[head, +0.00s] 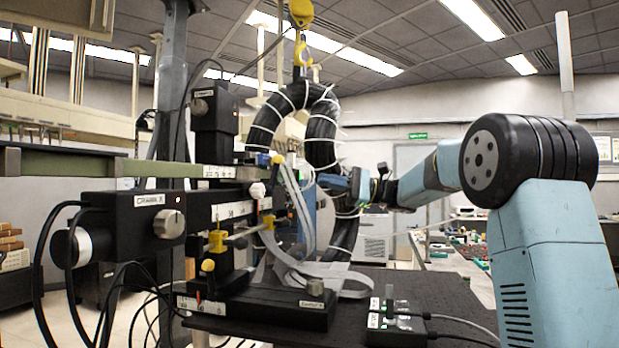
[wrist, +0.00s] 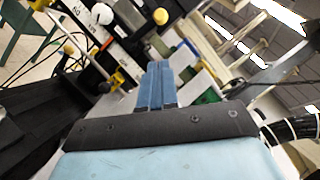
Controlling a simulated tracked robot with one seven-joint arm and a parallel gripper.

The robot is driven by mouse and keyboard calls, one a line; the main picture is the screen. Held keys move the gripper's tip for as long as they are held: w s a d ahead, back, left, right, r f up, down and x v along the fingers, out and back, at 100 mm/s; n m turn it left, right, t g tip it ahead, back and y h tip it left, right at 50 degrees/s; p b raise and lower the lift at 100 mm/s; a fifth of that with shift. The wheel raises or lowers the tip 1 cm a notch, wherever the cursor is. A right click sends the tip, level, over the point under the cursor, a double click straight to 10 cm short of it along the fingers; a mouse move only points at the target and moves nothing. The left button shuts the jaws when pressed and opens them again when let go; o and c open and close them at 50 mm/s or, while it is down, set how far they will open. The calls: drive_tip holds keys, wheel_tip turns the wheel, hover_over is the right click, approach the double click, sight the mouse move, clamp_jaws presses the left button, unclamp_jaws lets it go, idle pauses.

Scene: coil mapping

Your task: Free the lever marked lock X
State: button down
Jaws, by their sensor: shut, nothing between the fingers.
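Several yellow-knobbed levers and fittings are on the black rig (head: 130,228). One yellow-knobbed lever (head: 208,266) stands low at the front; a yellow clamp-like fitting (head: 217,240) is just above it. I cannot read which is marked lock X. My gripper (head: 324,181) is to the right of the rig, at about the height of its upper rail, beside the hanging black hose. In the wrist view my blue fingers (wrist: 160,66) are shut together and empty. A yellow knob (wrist: 160,16) shows beyond their tips, and a yellow fitting (wrist: 117,79) shows to their left, both apart from them.
A thick black hose (head: 322,130) hangs from a yellow hook (head: 301,48). Pale flat cables (head: 298,215) loop down by the rig. A small black switch box (head: 394,322) sits on the dark perforated table (head: 440,293), which has bare room at right.

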drive_tip(key=shift+v, duration=1.65)
drive_tip(key=shift+s+a, duration=0.1)
